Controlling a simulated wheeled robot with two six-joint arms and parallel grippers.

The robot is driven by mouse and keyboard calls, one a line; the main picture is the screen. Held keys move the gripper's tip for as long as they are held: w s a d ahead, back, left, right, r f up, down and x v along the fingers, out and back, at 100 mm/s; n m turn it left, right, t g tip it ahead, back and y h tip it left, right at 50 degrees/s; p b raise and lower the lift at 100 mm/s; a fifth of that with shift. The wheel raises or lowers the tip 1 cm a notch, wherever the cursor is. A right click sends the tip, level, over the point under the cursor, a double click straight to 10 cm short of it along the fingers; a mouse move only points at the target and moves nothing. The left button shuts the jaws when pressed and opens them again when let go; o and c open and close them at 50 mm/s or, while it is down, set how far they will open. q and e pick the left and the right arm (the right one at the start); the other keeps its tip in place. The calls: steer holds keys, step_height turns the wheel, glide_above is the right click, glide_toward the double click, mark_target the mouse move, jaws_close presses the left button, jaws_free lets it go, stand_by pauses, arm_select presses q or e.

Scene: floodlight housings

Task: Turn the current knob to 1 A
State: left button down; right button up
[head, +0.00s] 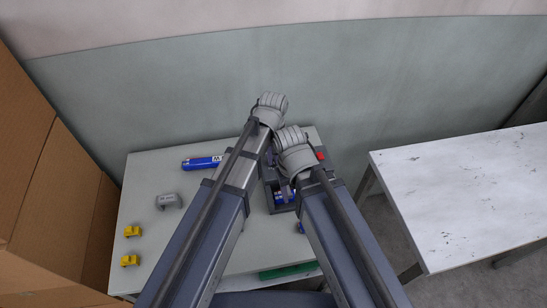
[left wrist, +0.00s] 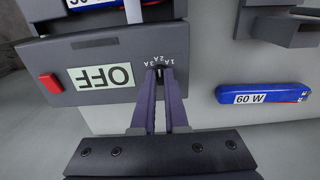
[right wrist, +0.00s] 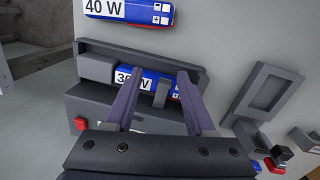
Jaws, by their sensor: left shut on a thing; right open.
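The current knob (left wrist: 160,70) is a small dark knob on the front of a grey test unit (left wrist: 90,50). An arc of 1 A, 2 A and 3 A marks sits beside it. My left gripper (left wrist: 161,78) is shut on the knob, whose setting I cannot tell because the fingers cover most of it. The unit's display (left wrist: 106,76) reads OFF, upside down in the left wrist view, with a red button (left wrist: 50,82) beside it. My right gripper (right wrist: 160,98) is open over the unit's slot, with a grey lever (right wrist: 162,93) between its fingers, apart from them.
A blue 30 W module (right wrist: 180,87) lies in the slot. A 60 W module (left wrist: 262,95) and a 40 W module (right wrist: 130,10) lie beside the unit. Yellow pieces (head: 132,231) and a grey block (head: 168,201) are at the table's left. A separate white table (head: 470,190) stands right.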

arm_select(q)
steer(key=shift+m, duration=0.3)
steer(key=m, duration=0.3)
steer(key=shift+m, duration=2.6)
steer(key=c, duration=0.9)
jaws_free()
steer(key=shift+c, duration=0.2)
